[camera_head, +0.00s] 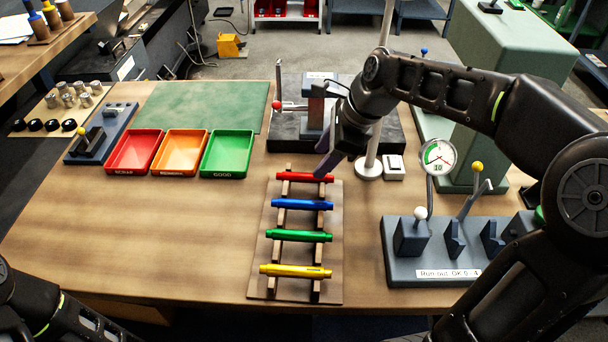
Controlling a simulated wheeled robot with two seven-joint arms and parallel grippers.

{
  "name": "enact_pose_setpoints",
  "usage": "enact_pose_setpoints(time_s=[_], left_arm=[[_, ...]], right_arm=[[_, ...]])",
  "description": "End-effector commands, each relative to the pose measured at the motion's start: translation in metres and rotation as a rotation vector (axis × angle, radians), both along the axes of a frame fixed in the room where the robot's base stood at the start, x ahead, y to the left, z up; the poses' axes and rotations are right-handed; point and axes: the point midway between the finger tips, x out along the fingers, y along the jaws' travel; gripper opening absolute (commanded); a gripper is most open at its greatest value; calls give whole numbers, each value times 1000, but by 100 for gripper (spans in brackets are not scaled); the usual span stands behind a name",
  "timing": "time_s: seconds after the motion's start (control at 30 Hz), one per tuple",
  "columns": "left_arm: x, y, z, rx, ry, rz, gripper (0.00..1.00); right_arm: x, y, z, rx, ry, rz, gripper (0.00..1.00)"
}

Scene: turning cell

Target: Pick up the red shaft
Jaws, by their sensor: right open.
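The red shaft (300,177) lies across the far end of a wooden rack (254,283) on the table. Below it on the same rack lie a blue shaft (302,204), a green shaft (298,236) and a yellow shaft (295,271). My right gripper (325,166) is just above the right end of the red shaft, its fingers pointing down; I cannot tell whether they touch it. It is open and holds nothing I can see. My left arm shows only at the lower left corner, and its gripper is out of view.
Red (133,170), orange (179,172) and green (227,172) trays stand left of the rack's far end. A dark block with a post (318,110) stands behind the gripper. A white lamp base (369,168) and a dial gauge fixture (440,250) stand right. The front left table is clear.

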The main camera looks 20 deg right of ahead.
Motion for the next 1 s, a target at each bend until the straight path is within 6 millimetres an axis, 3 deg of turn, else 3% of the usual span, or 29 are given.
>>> enact_pose_setpoints(time_s=[0.2, 0.57, 0.83, 1.0], left_arm=[[0, 0, 2, 1, 0, 0, 36], [0, 0, 4, 1, 1, 1, 36], [-1, 1, 12, 3, 4, 2, 36], [-1, 1, 13, 4, 5, 2, 36]], right_arm=[[6, 5, -18, 0, 2, 1, 47], [8, 6, -23, 0, 3, 1, 47], [22, 15, -56, 1, 4, 1, 47], [25, 18, -66, 0, 1, 0, 47]])
